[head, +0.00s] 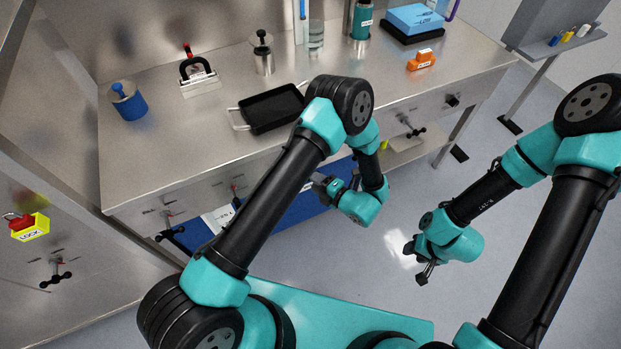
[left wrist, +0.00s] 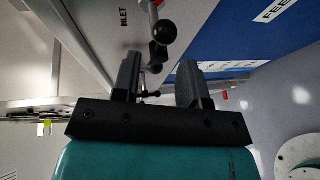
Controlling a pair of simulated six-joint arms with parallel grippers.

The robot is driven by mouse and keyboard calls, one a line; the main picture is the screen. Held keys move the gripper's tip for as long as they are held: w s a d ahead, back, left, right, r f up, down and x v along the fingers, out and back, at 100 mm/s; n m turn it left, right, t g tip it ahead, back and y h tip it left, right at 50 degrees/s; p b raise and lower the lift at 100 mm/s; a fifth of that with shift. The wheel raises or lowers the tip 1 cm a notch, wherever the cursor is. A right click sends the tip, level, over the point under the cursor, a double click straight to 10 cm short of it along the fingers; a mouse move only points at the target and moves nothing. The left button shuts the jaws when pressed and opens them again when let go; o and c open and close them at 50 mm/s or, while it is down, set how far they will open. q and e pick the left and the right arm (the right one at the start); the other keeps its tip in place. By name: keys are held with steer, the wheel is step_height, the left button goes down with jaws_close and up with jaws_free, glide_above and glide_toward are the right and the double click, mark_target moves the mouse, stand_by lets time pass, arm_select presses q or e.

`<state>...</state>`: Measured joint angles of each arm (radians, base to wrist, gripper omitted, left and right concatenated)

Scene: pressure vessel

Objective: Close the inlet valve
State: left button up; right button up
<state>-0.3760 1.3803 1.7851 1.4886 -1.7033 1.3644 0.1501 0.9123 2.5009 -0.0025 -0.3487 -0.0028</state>
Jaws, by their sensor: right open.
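In the left wrist view, a valve with a black ball-ended handle (left wrist: 163,33) sits on a grey metal panel beside a label reading INLET (left wrist: 125,12). My left gripper (left wrist: 159,62) is open, its two dark fingers spread apart. The handle's balls show ahead of the gap between them; I cannot tell whether they touch. In the head view my left gripper (head: 326,186) hangs below the bench's front edge. Several similar valves line the front panel there, and I cannot read which is the inlet. My right gripper (head: 427,264) is open, away from the bench above the floor.
A blue body (head: 290,210) with a white label lies below the bench front. A black tray (head: 270,108), a blue cup (head: 128,104) and an orange block (head: 421,60) stand on the bench top. A red lock with a yellow LOCK tag (head: 30,229) is at the left.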

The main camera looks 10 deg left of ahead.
arm_select(q)
steer(key=v, duration=1.3)
steer(key=shift+d, duration=0.1)
